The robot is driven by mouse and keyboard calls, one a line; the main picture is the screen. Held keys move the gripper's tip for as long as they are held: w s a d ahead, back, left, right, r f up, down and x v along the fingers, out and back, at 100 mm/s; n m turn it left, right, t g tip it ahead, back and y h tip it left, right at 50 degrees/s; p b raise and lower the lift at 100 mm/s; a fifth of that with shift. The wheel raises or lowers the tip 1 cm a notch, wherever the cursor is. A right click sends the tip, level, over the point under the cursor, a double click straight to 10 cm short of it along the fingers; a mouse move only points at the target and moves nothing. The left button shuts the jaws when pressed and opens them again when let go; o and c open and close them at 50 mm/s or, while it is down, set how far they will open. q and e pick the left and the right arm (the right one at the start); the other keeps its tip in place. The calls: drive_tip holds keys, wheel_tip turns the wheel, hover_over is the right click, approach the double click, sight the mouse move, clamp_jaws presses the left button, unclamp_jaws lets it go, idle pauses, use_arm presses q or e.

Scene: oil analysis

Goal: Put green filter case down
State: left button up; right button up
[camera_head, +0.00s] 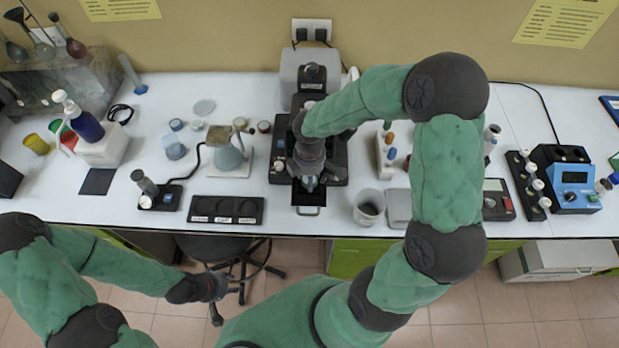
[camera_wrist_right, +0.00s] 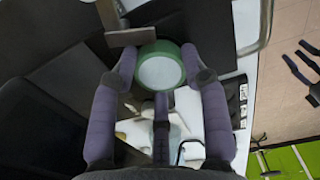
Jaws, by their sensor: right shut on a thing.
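The green filter case (camera_wrist_right: 160,66) shows in the right wrist view as a round green ring with a pale centre. My right gripper (camera_wrist_right: 158,76) is shut on it, with purple fingers at both sides. In the head view my right gripper (camera_head: 308,178) points down over the front of the black microscope (camera_head: 329,157); the case is mostly hidden there. My left gripper (camera_head: 228,287) is empty in front of the table, low at the left, and its fingers look apart.
A black labelled tray (camera_head: 228,222) with round recesses lies left of the microscope. A flask (camera_head: 228,156) on a pale plate is behind it. A grey cup (camera_head: 369,207) and a scale (camera_head: 398,207) stand right. The bench front left of the tray has free room.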

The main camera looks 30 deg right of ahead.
drive_tip(key=shift+s+a+f, duration=0.25)
drive_tip(key=shift+s+f, duration=0.25)
drive_tip(key=shift+f, duration=0.2)
drive_tip(key=o, duration=0.7)
drive_tip(key=shift+c, duration=0.2)
drive_tip(key=shift+f, duration=0.1)
drive_tip(key=shift+w+r+p, duration=0.1)
drive_tip(key=shift+r+p, duration=0.25)
drive_tip(key=shift+r, duration=0.1)
wheel_tip(320, 180, up, 13)
drive_tip(key=p, duration=0.2)
drive_tip(key=shift+w+d, duration=0.15)
drive_tip(key=shift+w, duration=0.15)
drive_tip(key=shift+f, duration=0.1)
